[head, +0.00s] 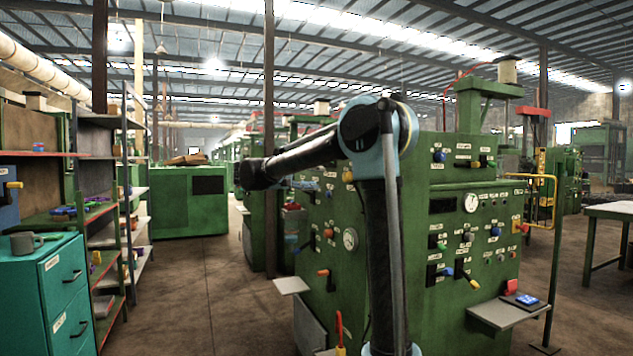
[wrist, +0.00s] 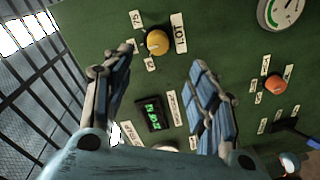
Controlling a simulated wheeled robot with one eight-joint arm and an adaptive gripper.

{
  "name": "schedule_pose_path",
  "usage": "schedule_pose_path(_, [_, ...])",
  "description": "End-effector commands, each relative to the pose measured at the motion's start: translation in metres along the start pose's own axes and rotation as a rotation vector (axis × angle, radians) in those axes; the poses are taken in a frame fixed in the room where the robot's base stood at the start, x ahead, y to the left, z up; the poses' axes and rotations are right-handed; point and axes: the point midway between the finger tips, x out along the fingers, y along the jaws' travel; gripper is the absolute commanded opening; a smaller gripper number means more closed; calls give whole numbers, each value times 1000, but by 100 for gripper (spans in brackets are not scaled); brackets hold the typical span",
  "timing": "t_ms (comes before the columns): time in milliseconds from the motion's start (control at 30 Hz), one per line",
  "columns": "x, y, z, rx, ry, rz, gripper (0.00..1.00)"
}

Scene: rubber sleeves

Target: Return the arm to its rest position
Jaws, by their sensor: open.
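My arm (head: 300,155) rises in front of the green machine in the head view and bends left at its upper joint. Its far end points left and away, and the gripper's fingers cannot be made out there. In the wrist view my gripper (wrist: 155,95) is open, with its two fingers apart and nothing between them. Past the fingers is a green panel (wrist: 220,35) with a yellow knob (wrist: 158,42), an orange knob (wrist: 275,84), a small lit display (wrist: 153,114) and part of a white gauge (wrist: 282,12). The fingers appear apart from the panel.
The green machine (head: 450,200) stands close to my arm, with small shelves (head: 497,314) jutting from it. A teal cabinet (head: 62,290) with a grey mug (head: 24,243) and shelving (head: 140,215) line the left. The aisle floor (head: 200,290) between is clear.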

Motion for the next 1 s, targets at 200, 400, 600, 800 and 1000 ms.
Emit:
schedule_pose_path(200, [1,0,1,-2,-2,-2,53])
schedule_pose_path(400, [27,-2,35,-42,-50,-70,53])
schedule_pose_path(600, [66,-12,110,-116,-144,-225,53])
schedule_pose_path(800, [90,-29,192,-169,-230,-396,53])
schedule_pose_path(1000, [97,-51,274,-195,-302,-573,53])
